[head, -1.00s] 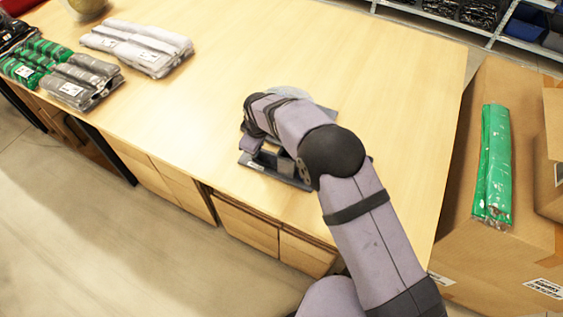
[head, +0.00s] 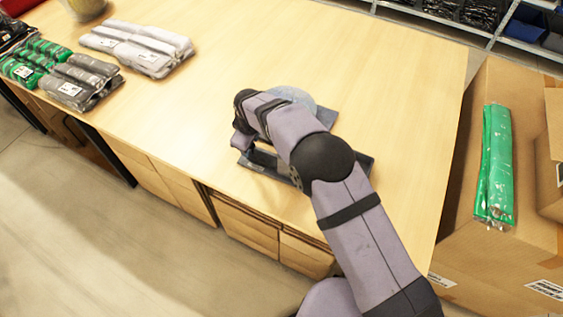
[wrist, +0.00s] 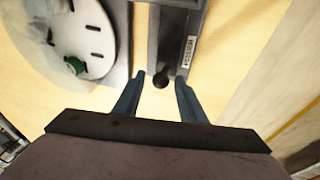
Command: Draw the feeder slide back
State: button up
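The feeder (head: 262,158) stands on the wooden table, partly hidden under my arm in the head view. My gripper (wrist: 160,76) is open. Its two fingertips are on either side of the knob, with a gap visible on each side. The head view does not show the fingers clearly.
Grey and green bagged garments (head: 62,72) and pale bagged garments (head: 138,47) lie at the table's far left. A cardboard box (head: 510,265) with a green bagged garment (head: 495,165) stands to the right. The table around the feeder is clear.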

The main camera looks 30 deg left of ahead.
jog(key=shift+r, duration=0.15)
jog(key=shift+r+p, duration=2.15)
jog(key=shift+r, duration=1.2)
